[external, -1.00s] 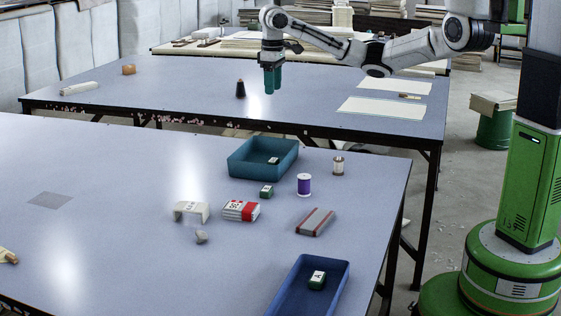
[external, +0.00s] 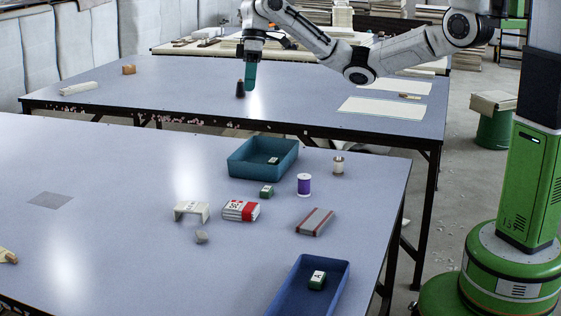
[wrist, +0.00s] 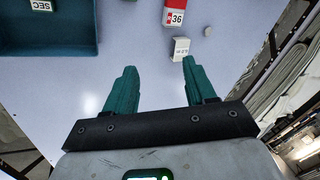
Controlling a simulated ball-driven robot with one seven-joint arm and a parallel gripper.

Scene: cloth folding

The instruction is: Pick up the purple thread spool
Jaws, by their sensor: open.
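The purple thread spool (external: 304,185) stands upright on the near table, right of the teal tray. It does not show in the wrist view. My gripper (external: 250,88) hangs pointing down in the external view, well above and behind the spool and apart from it. In the wrist view my gripper (wrist: 157,80) has its two teal fingers spread with nothing between them.
The near table (external: 110,200) also holds a teal tray (external: 240,172), a beige spool (external: 338,165), a red-and-white block (external: 240,210), a white bracket (external: 191,210), a grey-red block (external: 316,222) and a blue tray (external: 335,277). The table's left part is mostly clear.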

